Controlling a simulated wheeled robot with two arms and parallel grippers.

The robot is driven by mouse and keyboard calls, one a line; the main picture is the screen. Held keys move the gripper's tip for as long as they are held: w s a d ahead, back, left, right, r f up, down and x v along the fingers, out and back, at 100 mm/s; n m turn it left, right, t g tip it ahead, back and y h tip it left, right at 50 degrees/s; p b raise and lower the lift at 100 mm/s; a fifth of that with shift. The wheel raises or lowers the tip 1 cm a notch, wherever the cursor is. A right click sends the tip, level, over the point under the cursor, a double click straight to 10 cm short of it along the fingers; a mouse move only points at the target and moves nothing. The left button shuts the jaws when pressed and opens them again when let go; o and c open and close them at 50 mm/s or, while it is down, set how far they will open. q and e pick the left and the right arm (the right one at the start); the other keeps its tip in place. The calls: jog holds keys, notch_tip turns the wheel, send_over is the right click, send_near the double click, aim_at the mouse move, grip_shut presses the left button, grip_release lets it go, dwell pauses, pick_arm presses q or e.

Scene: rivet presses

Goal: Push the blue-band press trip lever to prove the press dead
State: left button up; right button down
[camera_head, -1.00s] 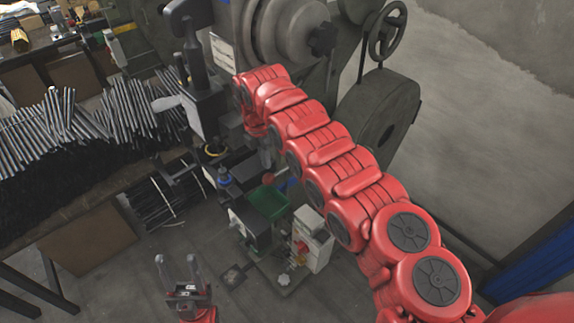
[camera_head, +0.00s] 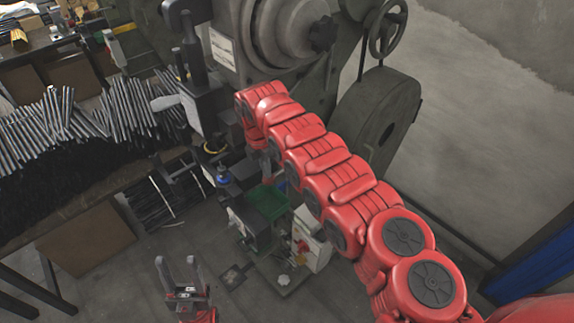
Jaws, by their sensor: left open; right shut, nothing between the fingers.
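The blue-band press (camera_head: 222,178) stands low near the middle, below and left of my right arm. Its blue ring shows at the top of a dark upright body. A red knob seen beside it before is hidden now, and I cannot make out its lever. My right arm reaches across from the lower right; its gripper (camera_head: 268,163) hangs under the wrist, mostly hidden by my arm, shut and with nothing seen in it. Contact with the lever cannot be told. My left gripper (camera_head: 179,270) is open and empty at the bottom, apart from the presses.
A yellow-banded press (camera_head: 214,148) stands just behind. A green tray (camera_head: 269,203) and a white control box (camera_head: 313,243) with a red button are close by. A large grey machine (camera_head: 290,50) rises behind. Metal rods (camera_head: 60,125) lie on the left.

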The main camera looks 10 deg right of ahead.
aim_at(266, 179)
jog(key=shift+f, duration=0.15)
jog(key=shift+s+a+f+b, duration=0.1)
jog(key=shift+f+b, duration=0.55)
jog(key=shift+f, duration=0.2)
jog(key=shift+f+b, duration=0.8)
jog(key=shift+f, duration=0.15)
